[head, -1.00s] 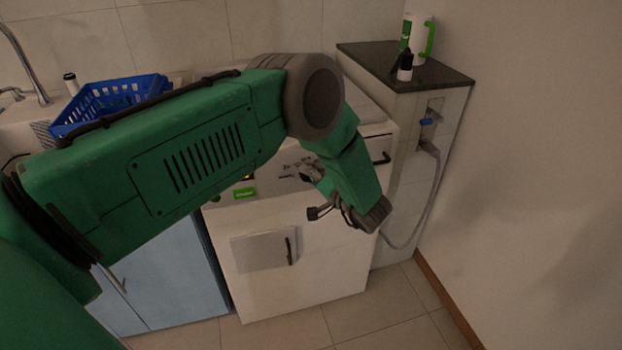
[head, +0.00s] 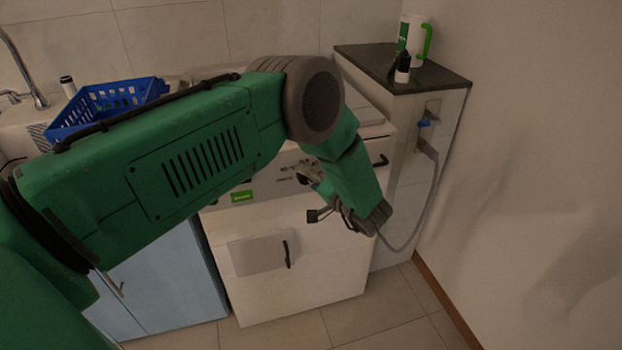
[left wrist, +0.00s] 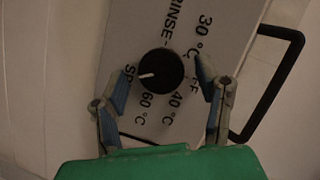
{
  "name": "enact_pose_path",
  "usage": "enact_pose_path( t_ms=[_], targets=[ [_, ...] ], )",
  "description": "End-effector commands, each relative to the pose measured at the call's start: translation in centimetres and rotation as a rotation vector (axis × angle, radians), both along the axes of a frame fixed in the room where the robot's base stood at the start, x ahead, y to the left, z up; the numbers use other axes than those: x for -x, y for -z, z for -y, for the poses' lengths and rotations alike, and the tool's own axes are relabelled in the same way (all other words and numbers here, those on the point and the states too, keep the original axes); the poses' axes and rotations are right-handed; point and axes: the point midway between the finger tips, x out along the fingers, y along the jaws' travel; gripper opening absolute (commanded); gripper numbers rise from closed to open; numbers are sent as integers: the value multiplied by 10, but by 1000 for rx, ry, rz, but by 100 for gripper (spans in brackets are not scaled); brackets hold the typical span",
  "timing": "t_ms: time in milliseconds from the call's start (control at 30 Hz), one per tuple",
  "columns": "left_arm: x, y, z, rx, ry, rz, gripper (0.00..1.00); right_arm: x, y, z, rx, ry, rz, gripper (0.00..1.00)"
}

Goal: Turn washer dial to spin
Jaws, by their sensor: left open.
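The washer (head: 300,265) is a white front-panelled machine in the middle of the head view. In the left wrist view its round black dial (left wrist: 161,71) has a white pointer mark on its left side, facing the partly hidden "SP" label (left wrist: 128,70). Other labels around it read RINSE, 30 °C, 40 °C and 60 °C; "OFF" is partly covered by a finger. My left gripper (left wrist: 165,75) is open, with one finger on each side of the dial. Gaps show between fingers and dial. In the head view the left gripper (head: 314,197) is at the control panel. My right gripper is not in view.
A black handle (left wrist: 272,85) stands close beside the right finger. A dark-topped cabinet (head: 400,66) with a hose (head: 431,190) stands right of the washer. A blue basket (head: 105,103) lies by the sink. Floor in front is free.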

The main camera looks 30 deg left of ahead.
Motion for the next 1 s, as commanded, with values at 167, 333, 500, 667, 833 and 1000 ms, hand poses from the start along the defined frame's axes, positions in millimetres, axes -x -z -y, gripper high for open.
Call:
enact_pose_path(
  t_ms=[167, 333, 500, 667, 833, 1000],
  targets=[
    [9, -4, 27, 1, 4, -2, 58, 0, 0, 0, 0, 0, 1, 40],
    [21, -11, 62, 0, 6, -1, 58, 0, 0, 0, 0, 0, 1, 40],
    [30, -16, 90, 0, 5, -1, 58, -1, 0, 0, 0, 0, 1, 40],
    [36, -18, 105, 0, 4, -1, 58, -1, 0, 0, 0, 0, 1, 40],
    [37, -19, 108, 0, 3, -2, 58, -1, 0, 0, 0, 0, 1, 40],
    [37, -19, 108, 0, 3, -2, 58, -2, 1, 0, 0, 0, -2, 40]
  ],
)
